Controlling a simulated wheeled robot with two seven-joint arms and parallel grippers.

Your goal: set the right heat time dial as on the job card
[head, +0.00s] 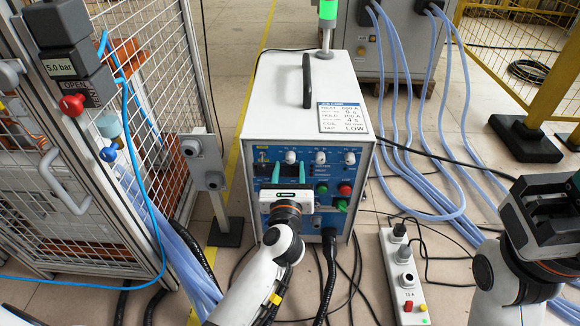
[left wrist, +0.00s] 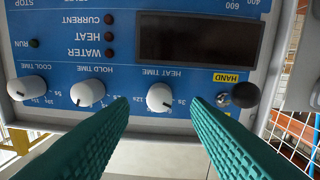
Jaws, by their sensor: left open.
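The heat time dial is a white knob (left wrist: 160,97) on the heater's blue panel, seen upside down in the left wrist view. It also shows as a small white knob in the head view (head: 290,157). My left gripper (head: 289,172) is open, its green fingers pointing at the panel. In the left wrist view its fingertips (left wrist: 160,100) flank the dial with gaps on both sides. The dial's exact setting is too small to read surely. The job card (head: 343,117) lies on the heater top; its heat time line seems to read 9 s. My right gripper (head: 548,212) is at the far right, away from the heater.
The hold time dial (left wrist: 88,92) and cool time dial (left wrist: 27,87) sit beside the heat time dial. A black hand selector (left wrist: 245,95) is on its other side. A power strip (head: 403,275) and cables lie on the floor; a mesh cage (head: 150,60) stands left.

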